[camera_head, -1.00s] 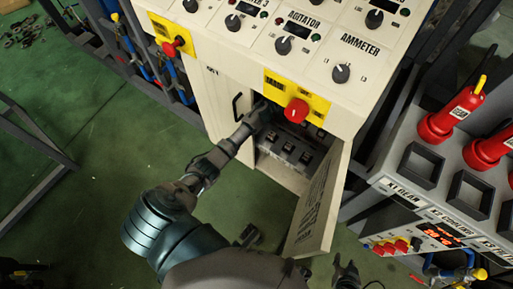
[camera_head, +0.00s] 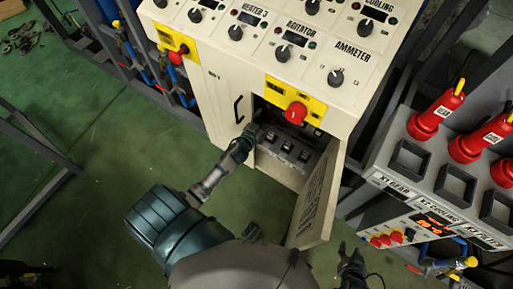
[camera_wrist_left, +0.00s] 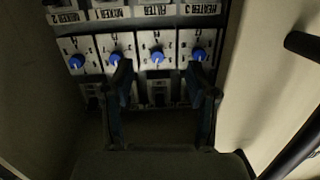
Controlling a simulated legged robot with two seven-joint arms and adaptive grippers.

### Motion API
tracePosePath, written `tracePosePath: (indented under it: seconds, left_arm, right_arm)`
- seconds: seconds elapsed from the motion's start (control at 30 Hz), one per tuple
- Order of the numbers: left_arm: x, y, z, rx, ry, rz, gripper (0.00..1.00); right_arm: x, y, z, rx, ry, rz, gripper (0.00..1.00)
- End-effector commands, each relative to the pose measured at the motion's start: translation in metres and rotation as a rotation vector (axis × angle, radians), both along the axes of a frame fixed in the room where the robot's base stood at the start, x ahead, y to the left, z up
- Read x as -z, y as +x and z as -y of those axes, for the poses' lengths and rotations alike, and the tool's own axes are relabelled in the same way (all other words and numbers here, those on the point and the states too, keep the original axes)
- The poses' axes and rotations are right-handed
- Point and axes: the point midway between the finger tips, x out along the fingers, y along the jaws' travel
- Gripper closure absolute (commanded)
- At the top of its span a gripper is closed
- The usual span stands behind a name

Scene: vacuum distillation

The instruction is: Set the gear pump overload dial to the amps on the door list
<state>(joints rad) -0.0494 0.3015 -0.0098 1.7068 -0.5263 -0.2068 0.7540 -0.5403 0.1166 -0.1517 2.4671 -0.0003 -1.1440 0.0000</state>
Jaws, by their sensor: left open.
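The cabinet's lower compartment (camera_head: 292,150) stands open, with a row of small dark units inside. The open door (camera_head: 318,200) carries printed text too small to read. My left gripper (camera_head: 252,132) is at the left side of the opening. In the left wrist view, the left gripper (camera_wrist_left: 163,72) is open and empty, its fingers in front of white overload units with blue dials (camera_wrist_left: 157,57). No gear pump label is readable. My right gripper (camera_head: 352,266) is low at the bottom, its jaws unclear.
A red knob on a yellow plate (camera_head: 296,113) sticks out above the opening. A black door handle (camera_head: 238,109) is just left of it, also seen in the left wrist view (camera_wrist_left: 306,45). A side panel with red plugs (camera_head: 437,113) stands at the right.

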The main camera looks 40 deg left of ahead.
Motion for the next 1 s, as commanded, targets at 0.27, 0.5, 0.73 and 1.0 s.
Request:
tracePosePath:
  seconds: [0.27, 0.5, 0.73, 1.0]
  left_arm:
    - [0.053, -0.029, 0.006, -0.034, 0.004, -0.164, 0.42]
    - [0.094, -0.057, 0.014, -0.047, 0.011, -0.296, 0.42]
    - [0.118, -0.076, 0.020, -0.050, 0.015, -0.378, 0.42]
    - [0.125, -0.081, 0.021, -0.050, 0.016, -0.401, 0.42]
  right_arm:
    - [-0.011, 0.001, 0.000, 0.000, 0.000, 0.007, 0.60]
    - [-0.017, 0.002, 0.000, 0.000, 0.000, 0.011, 0.60]
    - [-0.021, 0.003, 0.000, 0.000, 0.000, 0.013, 0.60]
    - [-0.021, 0.003, 0.000, 0.000, 0.000, 0.013, 0.60]
